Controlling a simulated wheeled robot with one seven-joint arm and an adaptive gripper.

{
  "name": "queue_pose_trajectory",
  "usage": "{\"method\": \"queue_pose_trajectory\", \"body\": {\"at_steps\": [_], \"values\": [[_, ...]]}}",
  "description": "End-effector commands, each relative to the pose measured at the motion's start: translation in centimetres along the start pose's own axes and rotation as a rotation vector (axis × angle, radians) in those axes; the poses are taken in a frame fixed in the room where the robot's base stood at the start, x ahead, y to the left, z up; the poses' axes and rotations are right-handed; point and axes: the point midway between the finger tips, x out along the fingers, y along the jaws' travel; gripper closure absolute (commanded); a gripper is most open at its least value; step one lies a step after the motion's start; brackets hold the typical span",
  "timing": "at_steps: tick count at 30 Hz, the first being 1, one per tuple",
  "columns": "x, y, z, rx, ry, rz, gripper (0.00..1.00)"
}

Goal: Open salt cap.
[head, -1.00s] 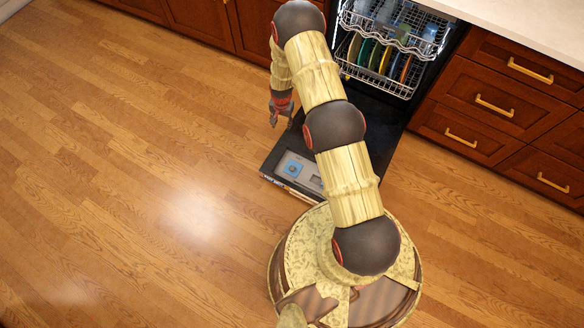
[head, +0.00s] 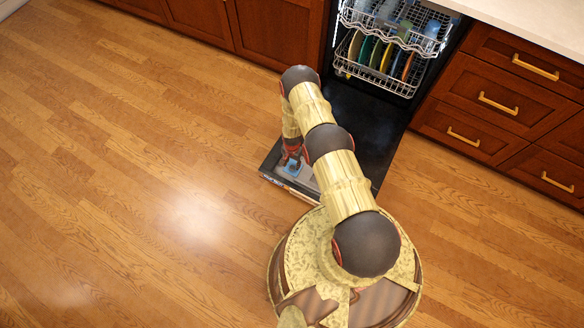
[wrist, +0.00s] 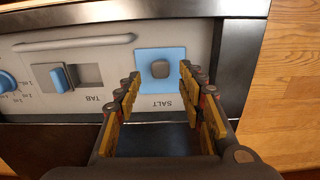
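The salt cap (wrist: 160,69) is a small grey rounded knob on a light blue square plate marked SALT, set in the grey panel of the lowered dishwasher door. In the wrist view my gripper (wrist: 159,76) is open, its two yellow-padded fingers on either side of the cap with gaps left and right. I cannot tell how high the fingertips are above the panel. In the head view my gripper (head: 291,163) is over the door's outer end, and it hides the cap there.
The TAB compartment (wrist: 75,76) and a blue dial (wrist: 6,82) lie left of the salt plate. The black dishwasher door (head: 362,135) lies open. Racks with dishes (head: 388,62) are inside the dishwasher. Wood floor (head: 120,180) is clear to the left.

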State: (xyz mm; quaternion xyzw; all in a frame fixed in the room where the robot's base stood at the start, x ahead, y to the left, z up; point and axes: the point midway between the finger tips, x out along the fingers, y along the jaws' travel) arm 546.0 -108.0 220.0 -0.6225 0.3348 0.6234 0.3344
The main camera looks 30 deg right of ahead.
Motion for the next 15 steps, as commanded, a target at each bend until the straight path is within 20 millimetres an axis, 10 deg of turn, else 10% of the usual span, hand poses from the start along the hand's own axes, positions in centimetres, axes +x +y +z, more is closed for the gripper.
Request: {"method": "queue_pose_trajectory", "body": {"at_steps": [15], "values": [[3.4,-0.1,0.0,0.000,0.001,0.000,0.60]]}}
